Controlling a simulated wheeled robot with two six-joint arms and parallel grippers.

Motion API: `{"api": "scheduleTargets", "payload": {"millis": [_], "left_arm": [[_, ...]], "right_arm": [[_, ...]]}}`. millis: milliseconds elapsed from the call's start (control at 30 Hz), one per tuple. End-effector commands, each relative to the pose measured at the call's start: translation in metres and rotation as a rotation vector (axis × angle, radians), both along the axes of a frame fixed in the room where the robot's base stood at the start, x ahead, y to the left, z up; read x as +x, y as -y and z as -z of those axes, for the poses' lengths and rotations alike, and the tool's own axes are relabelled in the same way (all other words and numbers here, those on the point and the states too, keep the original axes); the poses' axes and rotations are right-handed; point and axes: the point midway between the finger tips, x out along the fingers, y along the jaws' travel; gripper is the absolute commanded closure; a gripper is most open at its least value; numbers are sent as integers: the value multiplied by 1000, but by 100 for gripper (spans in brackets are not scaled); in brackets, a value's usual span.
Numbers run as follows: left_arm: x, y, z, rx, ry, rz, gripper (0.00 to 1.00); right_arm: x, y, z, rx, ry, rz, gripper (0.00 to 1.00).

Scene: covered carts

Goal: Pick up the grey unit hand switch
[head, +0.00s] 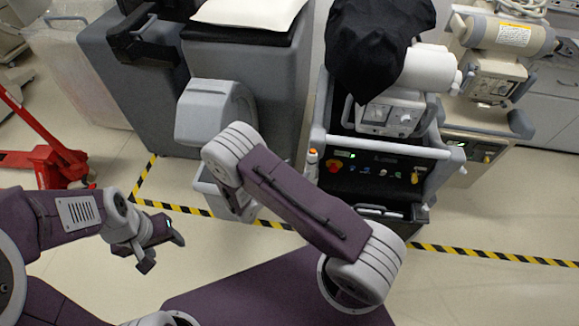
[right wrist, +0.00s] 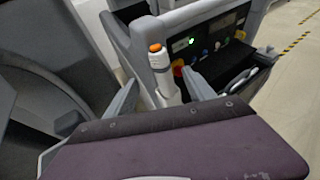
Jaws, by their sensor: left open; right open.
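The hand switch (right wrist: 162,72) is a white upright handle with an orange button on top, at the front corner of the grey cart unit. It also shows in the head view (head: 312,162), small, just right of my right forearm. My right gripper (right wrist: 160,78) is open, its two grey fingers pointing toward the switch, one on each side of it in the picture. Whether they reach it in depth I cannot tell. In the head view my right gripper is mostly hidden by its own arm. My left gripper (head: 162,252) is open and empty over the floor at left.
The grey cart (head: 385,150) has a control panel with a red and yellow knob (head: 335,166) and a black cover (head: 375,45) above. A dark grey unit (head: 255,75) stands left of it. A red pallet jack (head: 50,160) is far left. Striped tape (head: 490,253) marks the floor.

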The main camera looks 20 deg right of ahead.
Motion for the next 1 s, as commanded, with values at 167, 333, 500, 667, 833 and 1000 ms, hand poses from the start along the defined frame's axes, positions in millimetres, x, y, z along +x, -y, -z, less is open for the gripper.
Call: {"api": "scheduleTargets", "payload": {"millis": [167, 333, 500, 667, 833, 1000], "left_arm": [[0, 0, -4, 0, 0, 0, 44], [0, 0, -15, 0, 0, 0, 44], [0, 0, -18, 0, 0, 0, 44], [0, 0, -28, 0, 0, 0, 44], [0, 0, -38, 0, 0, 0, 44], [0, 0, -39, 0, 0, 0, 44]], "right_arm": [[-4, -9, 3, -11, -19, -31, 37], [6, 11, 10, -10, -20, -25, 37], [14, 23, 18, -9, -18, -28, 37], [18, 34, 21, -11, -20, -24, 37], [31, 58, 36, -8, -18, -24, 37], [36, 64, 42, -9, -17, -27, 37]]}}
